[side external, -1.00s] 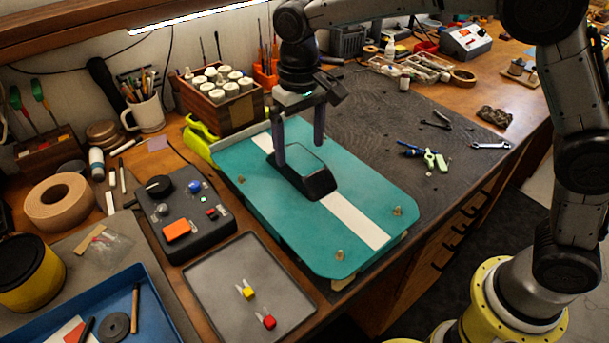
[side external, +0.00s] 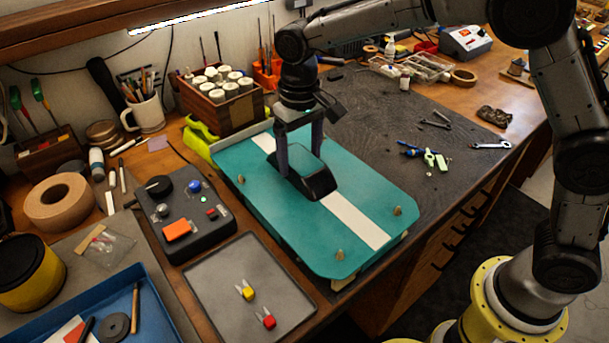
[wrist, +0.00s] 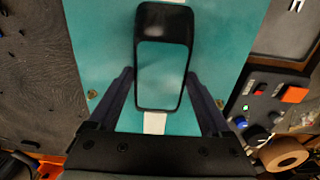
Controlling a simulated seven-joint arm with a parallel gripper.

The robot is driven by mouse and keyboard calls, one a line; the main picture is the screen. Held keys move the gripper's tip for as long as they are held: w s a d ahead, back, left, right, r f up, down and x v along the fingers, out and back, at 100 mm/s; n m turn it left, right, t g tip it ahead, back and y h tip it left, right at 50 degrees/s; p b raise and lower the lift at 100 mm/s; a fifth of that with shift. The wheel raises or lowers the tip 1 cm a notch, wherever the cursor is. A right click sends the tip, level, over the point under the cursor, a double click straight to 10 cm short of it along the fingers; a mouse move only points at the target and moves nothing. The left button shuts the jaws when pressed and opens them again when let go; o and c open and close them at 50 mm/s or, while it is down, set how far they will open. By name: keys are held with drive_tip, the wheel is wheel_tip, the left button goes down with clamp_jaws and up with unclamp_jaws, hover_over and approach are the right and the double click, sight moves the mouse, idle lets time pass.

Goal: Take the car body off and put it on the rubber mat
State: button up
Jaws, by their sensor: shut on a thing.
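The car body (side external: 260,190) is a flat teal shell with a white stripe and a raised black cabin (side external: 318,184). It lies level along the bench, with small brass-coloured clips at its corners, and also shows in the wrist view (wrist: 95,45). What lies beneath it is mostly hidden. My gripper (side external: 300,162) is over the cabin, its fingers shut on the cabin's two sides; the wrist view shows the fingers (wrist: 162,82) flanking it. The dark rubber mat (side external: 370,115) spreads behind and to the right of the car body.
A black control box (side external: 185,215) and grey tray (side external: 225,300) stand left of the body. A wooden bottle rack (side external: 225,105) is behind. The mat's middle is clear.

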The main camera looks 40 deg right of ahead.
drive_tip(key=shift+c, duration=1)
drive_tip(key=shift+r, duration=0.55)
drive_tip(key=shift+r, duration=2.5)
drive_tip(key=shift+n, duration=0.3)
